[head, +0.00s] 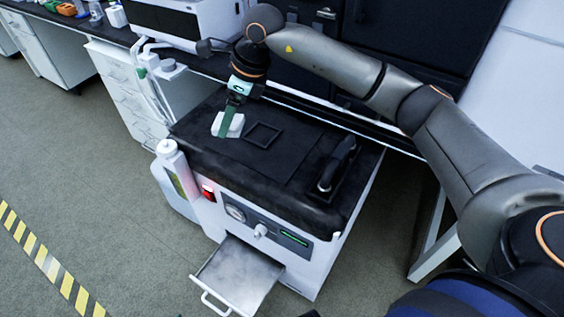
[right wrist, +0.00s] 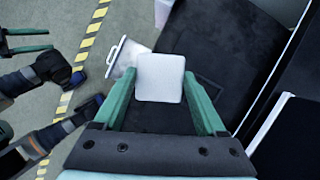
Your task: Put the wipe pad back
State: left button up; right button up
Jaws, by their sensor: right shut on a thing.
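The white wipe pad (head: 236,126) is at the back left of the black-topped cabinet in the head view. My right gripper (head: 229,122) is shut on it, with green fingers on two sides. In the right wrist view the pad (right wrist: 160,78) sits between the fingertips. I cannot tell whether it touches the black top. A thin square outline (head: 263,134) lies on the black top just right of the pad, apart from it. My left gripper (right wrist: 27,40) shows at the upper left of the right wrist view, its green fingers apart with nothing between them.
A black handle (head: 337,165) stands at the right of the black top (head: 285,165). A metal drawer (head: 240,275) is pulled out at the cabinet's front. A white bottle (head: 172,160) stands at its left side. A white instrument (head: 190,22) is behind. The middle of the top is clear.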

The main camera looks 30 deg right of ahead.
jog(key=s+d+f, duration=0.1)
jog(key=d+f, duration=0.1)
jog(key=s+d+f, duration=0.2)
jog(key=d+f, duration=0.1)
jog(key=s+d+f+b, duration=0.1)
jog(key=s+d+f, duration=0.1)
jog(key=d, duration=0.1)
jog(key=shift+s+d+f, duration=0.15)
jog(key=shift+s+d, duration=0.1)
jog(key=shift+s+d+f, duration=0.1)
jog(key=shift+f, duration=0.1)
jog(key=shift+d+f, duration=0.1)
jog(key=shift+f, duration=0.05)
jog(key=f, duration=0.4)
jog(key=shift+s+d+b, duration=0.25)
jog(key=shift+d+b, duration=0.05)
jog(key=shift+b, duration=0.1)
pick_arm(q)
jog(key=w+r+t, duration=0.2)
jog(key=w, duration=0.1)
jog(key=shift+a+r, duration=0.3)
pick_arm(e)
jog(key=shift+r, duration=0.1)
pick_arm(q)
jog(key=shift+w+r, duration=0.15)
jog(key=shift+r, duration=0.1)
